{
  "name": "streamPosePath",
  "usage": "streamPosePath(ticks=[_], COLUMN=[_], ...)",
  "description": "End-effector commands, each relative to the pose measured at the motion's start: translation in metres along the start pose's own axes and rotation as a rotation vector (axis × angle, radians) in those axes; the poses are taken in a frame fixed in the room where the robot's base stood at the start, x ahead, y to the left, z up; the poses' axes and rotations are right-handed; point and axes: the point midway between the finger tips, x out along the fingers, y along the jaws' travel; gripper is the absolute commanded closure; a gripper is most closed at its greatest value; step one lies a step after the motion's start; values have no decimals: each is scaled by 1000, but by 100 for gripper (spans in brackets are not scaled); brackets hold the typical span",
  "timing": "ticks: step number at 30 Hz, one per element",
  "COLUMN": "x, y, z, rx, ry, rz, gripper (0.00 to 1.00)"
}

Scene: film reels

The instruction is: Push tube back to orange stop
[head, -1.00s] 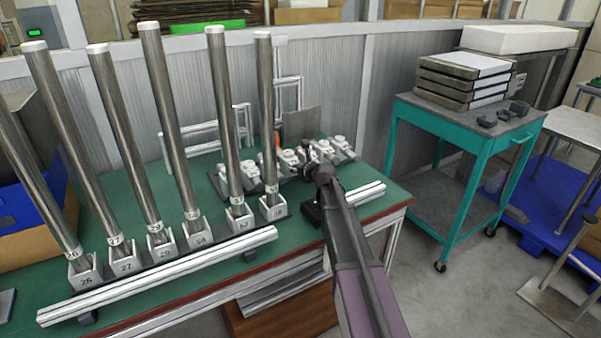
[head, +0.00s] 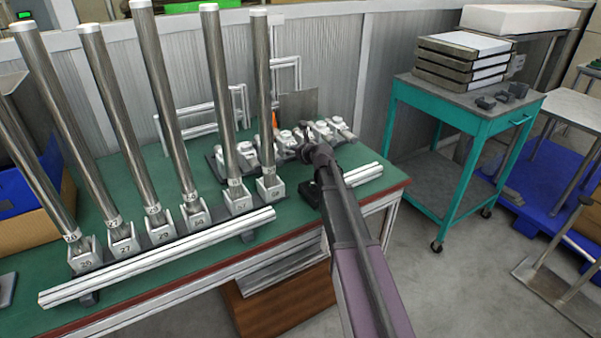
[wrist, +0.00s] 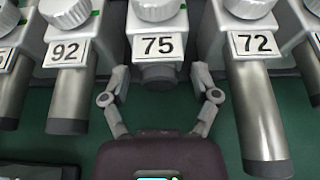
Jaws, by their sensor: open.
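In the wrist view, a grey metal tube with a dark end cap (wrist: 158,76) sticks out a short way below the clamp block labelled 75 (wrist: 158,47). My gripper (wrist: 160,84) is open, one finger on each side of this tube, with gaps between fingers and tube. Tubes 92 (wrist: 71,95) and 72 (wrist: 262,120) stick out further on either side. In the head view my gripper (head: 308,153) is at the row of clamps (head: 290,138) on the green bench. A small orange piece (head: 274,120) shows behind the row; I cannot tell which tube it belongs to.
Several tall tubes (head: 170,110) lean in numbered holders to the left of my arm. White rails (head: 160,258) lie along the bench's front edge. A teal cart (head: 468,115) stands to the right, with open floor before it.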

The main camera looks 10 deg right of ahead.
Motion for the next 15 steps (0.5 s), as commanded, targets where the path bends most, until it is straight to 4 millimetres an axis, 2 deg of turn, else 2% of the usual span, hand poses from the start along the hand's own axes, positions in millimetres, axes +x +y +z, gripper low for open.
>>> streamPosePath(ticks=[8,15], x=[-24,-57], y=[1,1], z=[-10,-13], rx=[1,1], ry=[0,0], rz=[-1,-1], gripper=[22,22])
